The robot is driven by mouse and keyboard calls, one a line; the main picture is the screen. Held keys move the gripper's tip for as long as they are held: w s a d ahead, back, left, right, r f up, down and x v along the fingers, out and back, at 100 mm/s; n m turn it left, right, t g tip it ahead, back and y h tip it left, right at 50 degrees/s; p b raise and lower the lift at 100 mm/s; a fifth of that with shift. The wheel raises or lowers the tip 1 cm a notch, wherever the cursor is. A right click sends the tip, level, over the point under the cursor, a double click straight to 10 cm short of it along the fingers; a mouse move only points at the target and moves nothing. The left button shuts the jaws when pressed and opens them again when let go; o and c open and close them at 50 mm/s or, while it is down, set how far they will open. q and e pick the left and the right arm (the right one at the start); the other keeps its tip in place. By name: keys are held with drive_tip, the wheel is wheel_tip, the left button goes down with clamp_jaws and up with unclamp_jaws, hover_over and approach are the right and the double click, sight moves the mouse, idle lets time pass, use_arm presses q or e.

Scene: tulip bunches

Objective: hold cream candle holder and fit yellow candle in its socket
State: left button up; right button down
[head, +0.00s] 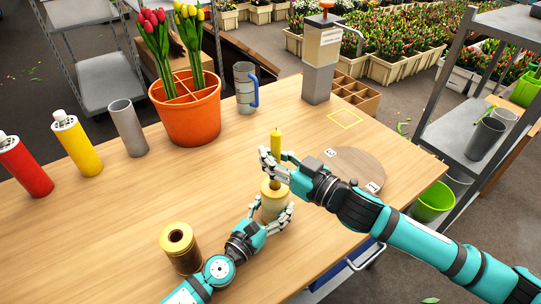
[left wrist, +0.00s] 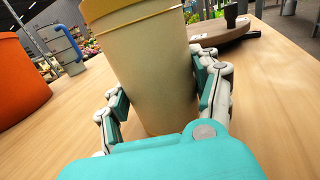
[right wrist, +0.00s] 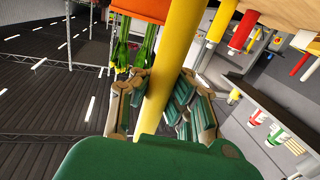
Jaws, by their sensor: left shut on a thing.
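The cream candle holder (head: 271,206) stands on the wooden table; its pale tapered body fills the middle of the left wrist view (left wrist: 155,75). My left gripper (head: 272,214) is shut on it from the near side, a finger on each side. The yellow candle (head: 276,144) is upright above the holder. My right gripper (head: 277,168) is shut around the candle, which runs between its fingers in the right wrist view (right wrist: 175,65).
A brown-gold cylinder (head: 180,246) stands left of my left wrist. A round wooden board (head: 355,168) lies to the right. Behind are an orange pot (head: 187,115) of tulips, a grey mug (head: 245,88) and a dispenser (head: 319,70). Red and yellow (head: 78,145) cylinders stand at left.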

drive_tip(key=shift+f, duration=0.15)
drive_tip(key=c, duration=1.5)
unclamp_jaws()
drive_tip(key=shift+r, duration=0.2)
drive_tip(key=v, duration=1.2)
